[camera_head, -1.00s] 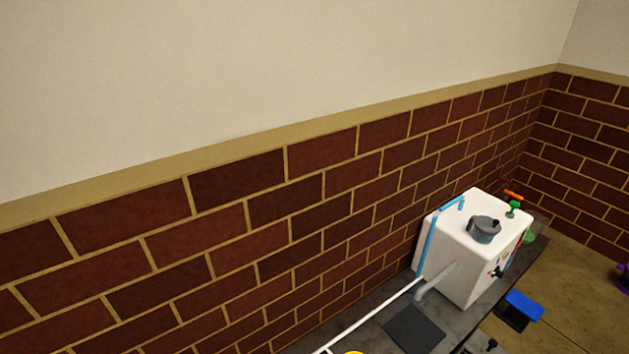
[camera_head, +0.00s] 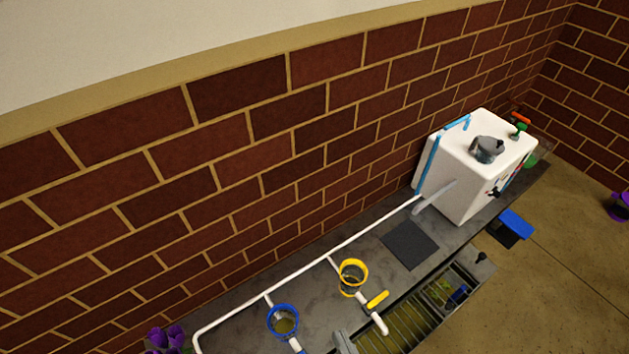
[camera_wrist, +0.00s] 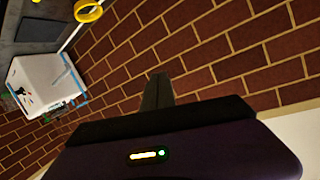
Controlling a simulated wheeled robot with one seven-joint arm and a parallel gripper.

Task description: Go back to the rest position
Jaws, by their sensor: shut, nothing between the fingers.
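My gripper (camera_wrist: 157,92) shows in the wrist view as a dark body with its fingers together, shut and empty. It points toward the brick wall and touches nothing that I can see. In the head view my gripper cannot be made out with certainty.
A grey counter (camera_head: 225,305) runs along the brick wall (camera_head: 225,150). It bears a white box-shaped machine (camera_head: 455,185), a dark mat (camera_head: 410,245), white pipes (camera_head: 310,263), a yellow-rimmed cup (camera_head: 352,264) and a blue-rimmed cup (camera_head: 283,308). Purple flowers (camera_head: 166,338) show lower left.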

